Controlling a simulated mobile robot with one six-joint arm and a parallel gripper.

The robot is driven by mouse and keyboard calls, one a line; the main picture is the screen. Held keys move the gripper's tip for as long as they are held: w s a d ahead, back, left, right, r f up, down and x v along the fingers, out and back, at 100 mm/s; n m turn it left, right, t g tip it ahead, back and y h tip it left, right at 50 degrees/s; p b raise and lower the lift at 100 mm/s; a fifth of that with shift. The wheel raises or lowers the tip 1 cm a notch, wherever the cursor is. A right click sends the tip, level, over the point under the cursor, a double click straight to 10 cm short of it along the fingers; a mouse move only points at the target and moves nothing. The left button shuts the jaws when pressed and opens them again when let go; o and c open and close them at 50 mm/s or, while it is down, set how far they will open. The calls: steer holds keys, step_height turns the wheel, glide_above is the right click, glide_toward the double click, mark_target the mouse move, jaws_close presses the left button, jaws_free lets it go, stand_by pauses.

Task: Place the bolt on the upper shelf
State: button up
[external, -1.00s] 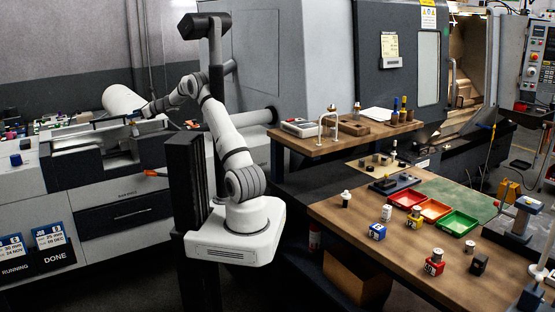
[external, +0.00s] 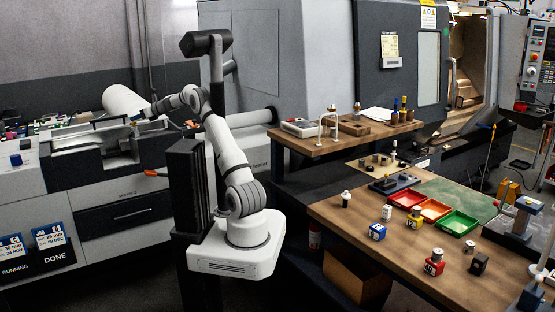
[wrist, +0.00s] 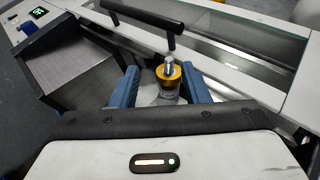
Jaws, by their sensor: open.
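My gripper (wrist: 160,88) has two blue fingers, spread apart, in the wrist view. Between and just beyond the fingers stands a small piece with a gold ring and a silver top (wrist: 168,70); I cannot tell whether it is the bolt, or whether the fingers touch it. In the external view my arm reaches left, its end over the grey machine; the fingers are too small to make out there. The upper shelf (external: 308,149) is the raised wooden board behind the workbench, right of my arm. No bolt can be picked out with certainty.
The lower workbench (external: 340,215) carries red, orange and green bins (external: 458,223) and small parts. In the wrist view a black handle bar (wrist: 142,16) lies just ahead.

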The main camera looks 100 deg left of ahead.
mark_target(134, 128)
steer(key=shift+a+f+m+y+b, duration=0.3)
steer(key=shift+a+f+m, duration=0.05)
steer(key=shift+a+m, duration=0.1)
steer(key=shift+s, duration=0.3)
steer(key=shift+p+x, duration=1)
steer(key=shift+x, duration=1.15)
steer(key=shift+w+f, duration=0.1)
steer(key=shift+c, duration=0.5)
jaws_close()
